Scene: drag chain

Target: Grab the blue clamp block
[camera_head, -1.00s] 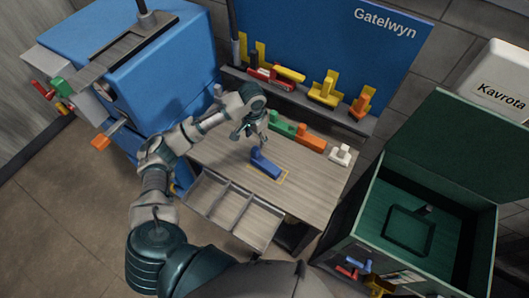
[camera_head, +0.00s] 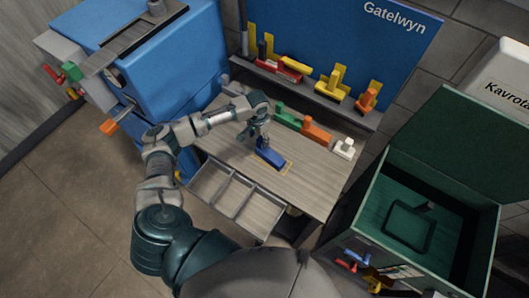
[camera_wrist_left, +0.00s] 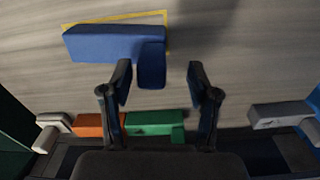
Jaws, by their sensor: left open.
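The blue clamp block (camera_head: 270,155) lies on the wooden tabletop inside a yellow outlined rectangle. It has a long low bar and an upright post at one end. My left gripper (camera_head: 259,138) is open just above the block's post end. In the left wrist view, the post of the blue clamp block (camera_wrist_left: 151,65) stands just ahead of the two fingertips of my left gripper (camera_wrist_left: 158,75), nearer the left finger, and the bar stretches left. I see no contact. My right gripper is not in view.
Green (camera_head: 288,117), orange (camera_head: 316,133) and white (camera_head: 344,148) blocks stand in a row at the table's back edge. A divided tray (camera_head: 222,193) is at the front. A shelf (camera_head: 300,86) with yellow, red and orange blocks is behind. A green box (camera_head: 425,225) stands right.

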